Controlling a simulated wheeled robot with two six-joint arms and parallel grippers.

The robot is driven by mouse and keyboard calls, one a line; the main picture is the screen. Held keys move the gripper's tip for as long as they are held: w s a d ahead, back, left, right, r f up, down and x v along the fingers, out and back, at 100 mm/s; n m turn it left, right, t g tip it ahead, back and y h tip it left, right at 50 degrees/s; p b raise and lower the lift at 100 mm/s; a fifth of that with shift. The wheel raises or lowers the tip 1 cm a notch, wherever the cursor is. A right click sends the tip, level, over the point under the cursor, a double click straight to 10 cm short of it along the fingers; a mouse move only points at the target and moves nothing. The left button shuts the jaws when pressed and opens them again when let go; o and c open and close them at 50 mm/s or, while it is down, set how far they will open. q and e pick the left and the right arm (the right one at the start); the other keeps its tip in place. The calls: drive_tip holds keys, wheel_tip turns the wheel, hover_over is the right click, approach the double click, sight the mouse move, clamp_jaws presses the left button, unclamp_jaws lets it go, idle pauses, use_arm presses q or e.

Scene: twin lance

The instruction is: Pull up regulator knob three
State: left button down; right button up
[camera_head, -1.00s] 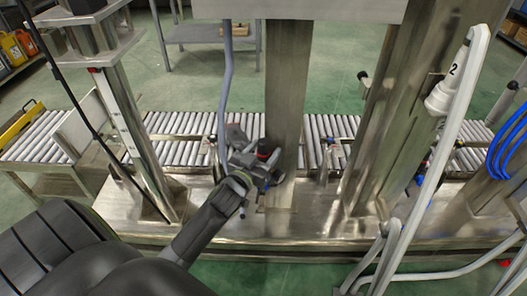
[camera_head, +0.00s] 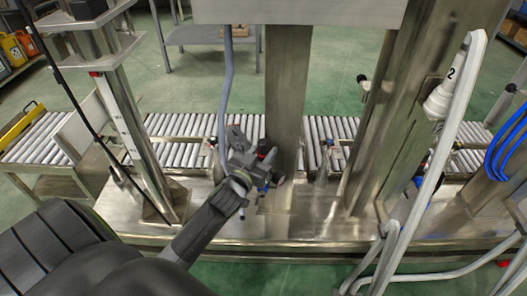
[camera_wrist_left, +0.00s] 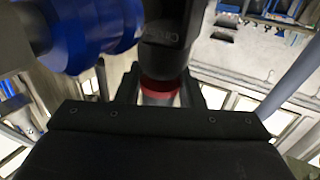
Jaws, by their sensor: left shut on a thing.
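A black regulator knob with a red ring (camera_wrist_left: 163,85) fills the top middle of the left wrist view. It also shows small in the head view (camera_head: 265,152), beside the steel post. My left gripper (camera_head: 248,151) is at the knob. In the wrist view its dark fingers stand on both sides of the red ring, and it is shut on the knob. No number can be read on this knob, and how far up it sits cannot be told. My right gripper is in neither view.
A blue fitting (camera_wrist_left: 88,38) is close to the left of the knob. The steel post (camera_head: 286,110) stands right of the gripper, and a grey hose (camera_head: 227,80) hangs just behind it. A roller conveyor (camera_head: 180,150) runs behind.

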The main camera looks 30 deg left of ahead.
use_arm(q)
drive_tip(key=shift+r, duration=0.2)
drive_tip(key=c, duration=1)
unclamp_jaws()
drive_tip(key=shift+o, duration=0.2)
drive_tip(key=s+d+b, duration=0.1)
drive_tip(key=s, duration=1.6)
drive_tip(key=shift+s+d, duration=0.15)
drive_tip(key=shift+s, duration=0.05)
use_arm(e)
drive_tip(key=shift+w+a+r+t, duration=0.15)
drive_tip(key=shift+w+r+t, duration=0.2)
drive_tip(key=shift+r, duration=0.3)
